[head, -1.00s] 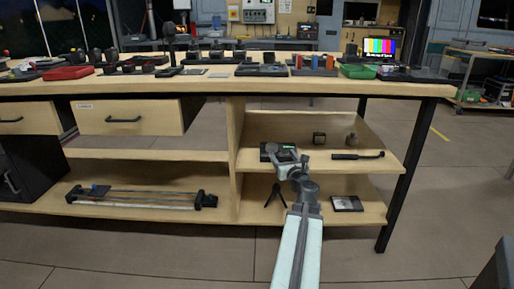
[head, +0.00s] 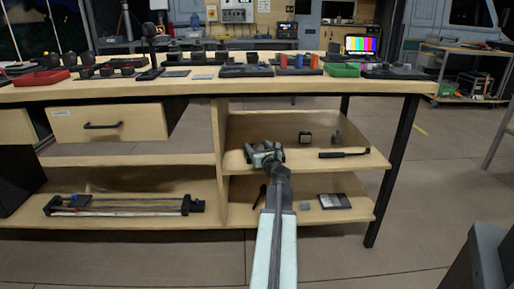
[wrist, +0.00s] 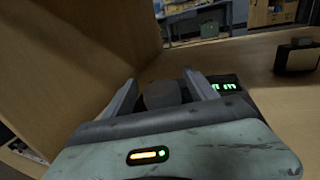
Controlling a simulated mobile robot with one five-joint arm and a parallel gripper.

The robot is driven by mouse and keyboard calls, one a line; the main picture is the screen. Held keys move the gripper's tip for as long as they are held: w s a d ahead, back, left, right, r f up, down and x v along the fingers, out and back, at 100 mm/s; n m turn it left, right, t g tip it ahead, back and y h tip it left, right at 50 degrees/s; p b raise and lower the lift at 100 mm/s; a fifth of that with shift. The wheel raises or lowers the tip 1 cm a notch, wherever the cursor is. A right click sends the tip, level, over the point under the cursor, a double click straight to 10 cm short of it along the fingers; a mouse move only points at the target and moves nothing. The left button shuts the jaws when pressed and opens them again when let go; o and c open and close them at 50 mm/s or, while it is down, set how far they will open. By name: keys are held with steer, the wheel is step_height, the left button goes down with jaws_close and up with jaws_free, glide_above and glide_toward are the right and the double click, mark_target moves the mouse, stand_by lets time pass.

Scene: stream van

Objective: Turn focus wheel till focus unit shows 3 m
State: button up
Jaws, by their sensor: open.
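My gripper (head: 264,150) reaches onto the upper shelf under the workbench. In the wrist view my gripper (wrist: 162,88) is open, with one finger on each side of a dark round knob, which looks like the focus wheel (wrist: 162,95). The fingers seem to stand apart from it. Just right of the right finger is the dark focus unit's display (wrist: 224,84) with green characters; an "m" shows, but the figure before it is partly hidden and cannot be read. In the head view my gripper covers most of the unit.
A wooden partition (head: 221,150) stands close on the left. Right on the same shelf are a small black box (head: 305,137), a grey object (head: 337,137) and a black handle (head: 344,153). The lower shelf holds a flat dark panel (head: 335,201). The bench top (head: 200,91) is overhead.

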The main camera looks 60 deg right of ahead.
steer(key=c, duration=1.4)
steer(key=shift+a+m+g+h, duration=0.15)
steer(key=shift+m+g+h, duration=0.65)
steer(key=shift+g+h, duration=0.1)
steer(key=shift+m+g+h, duration=0.9)
steer(key=shift+g, duration=0.2)
steer(key=o, duration=1.4)
steer(key=shift+s, duration=0.1)
